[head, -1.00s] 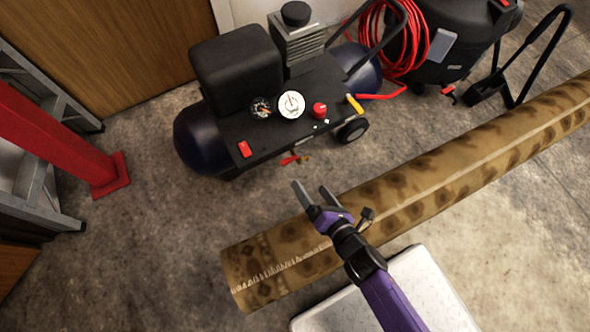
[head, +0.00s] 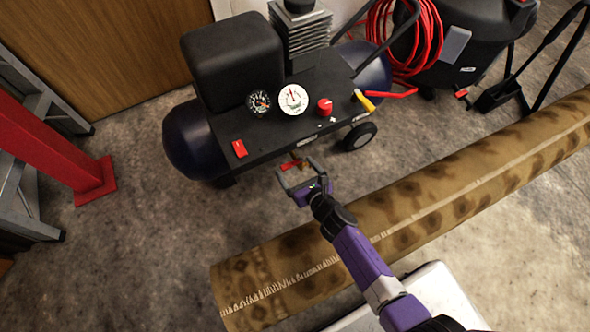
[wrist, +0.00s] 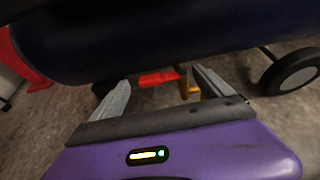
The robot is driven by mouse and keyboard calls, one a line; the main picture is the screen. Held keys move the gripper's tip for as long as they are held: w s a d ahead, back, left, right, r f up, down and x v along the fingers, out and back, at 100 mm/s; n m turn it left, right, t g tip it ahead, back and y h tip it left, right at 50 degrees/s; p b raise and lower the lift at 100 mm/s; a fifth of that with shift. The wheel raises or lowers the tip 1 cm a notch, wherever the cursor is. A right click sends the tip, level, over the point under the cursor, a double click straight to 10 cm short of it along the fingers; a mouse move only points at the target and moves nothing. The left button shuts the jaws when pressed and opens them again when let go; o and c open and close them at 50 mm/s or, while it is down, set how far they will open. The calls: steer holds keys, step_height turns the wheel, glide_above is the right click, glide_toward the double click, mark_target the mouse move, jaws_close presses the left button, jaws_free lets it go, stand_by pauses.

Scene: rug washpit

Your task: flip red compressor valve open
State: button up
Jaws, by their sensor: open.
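The compressor (head: 272,130) has a dark blue tank, a black top deck and gauges. Its small red valve handle (head: 291,164) shows low under the deck's front edge, with a brass body beside it. In the wrist view the red handle (wrist: 158,78) lies roughly level beneath the tank, with the brass fitting (wrist: 190,85) at its right end. My gripper (head: 294,178) is open, its two grey fingers pointing toward the valve. In the wrist view the handle shows between the fingers (wrist: 160,92), beyond the palm. I cannot tell whether a finger touches it.
A rolled patterned rug (head: 400,215) lies diagonally under my arm. A red post (head: 60,155) and a grey ladder (head: 30,210) stand at left. A black vacuum-like drum (head: 460,45) and red hose (head: 385,45) are at back right. A compressor wheel (head: 360,136) is right of the valve.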

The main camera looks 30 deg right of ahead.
steer(key=shift+w+f, duration=0.25)
steer(key=shift+w, duration=0.25)
